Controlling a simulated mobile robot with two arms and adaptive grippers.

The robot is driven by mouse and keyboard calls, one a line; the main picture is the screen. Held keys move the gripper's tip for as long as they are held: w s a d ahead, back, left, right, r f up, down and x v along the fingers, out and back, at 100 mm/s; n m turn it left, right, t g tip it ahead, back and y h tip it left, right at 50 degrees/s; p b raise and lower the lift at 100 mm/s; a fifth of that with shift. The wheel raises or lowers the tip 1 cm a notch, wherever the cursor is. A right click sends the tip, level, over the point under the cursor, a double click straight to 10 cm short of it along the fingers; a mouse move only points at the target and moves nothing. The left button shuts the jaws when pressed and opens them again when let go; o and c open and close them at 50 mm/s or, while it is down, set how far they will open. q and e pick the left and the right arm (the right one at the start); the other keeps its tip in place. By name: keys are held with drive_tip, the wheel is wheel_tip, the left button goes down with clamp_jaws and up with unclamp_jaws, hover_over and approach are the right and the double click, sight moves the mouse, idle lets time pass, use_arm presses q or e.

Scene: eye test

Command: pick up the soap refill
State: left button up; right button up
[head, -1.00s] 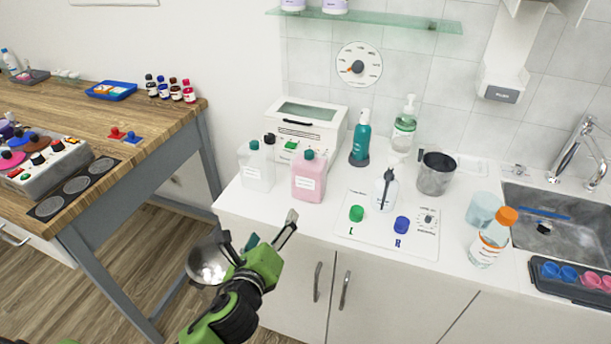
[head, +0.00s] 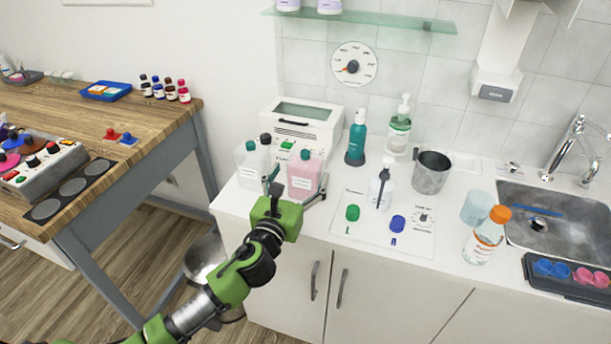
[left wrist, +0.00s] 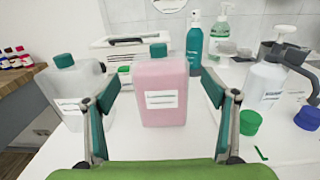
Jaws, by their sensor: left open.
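The soap refill seems to be the pink bottle with a teal cap (head: 304,178), upright near the counter's front left edge. It also fills the middle of the left wrist view (left wrist: 162,100), its white label facing me. My left gripper (head: 297,188) is open in front of it. In the left wrist view, the gripper's teal fingertips (left wrist: 159,88) appear on either side of the bottle, with gaps showing. I cannot tell how far they reach along its sides. My right gripper is in neither view.
A clear bottle (head: 250,171) stands close left of the pink one, near the left finger. A white box-shaped device (head: 300,122) is behind. A white panel with knobs (head: 372,236) and a white pump bottle (head: 381,190) are to the right.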

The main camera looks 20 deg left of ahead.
use_arm(q)
drive_tip(key=w, duration=0.5)
drive_tip(key=shift+w+d+p, duration=0.1)
drive_tip(key=shift+p, duration=0.25)
drive_tip(key=c, duration=1.2)
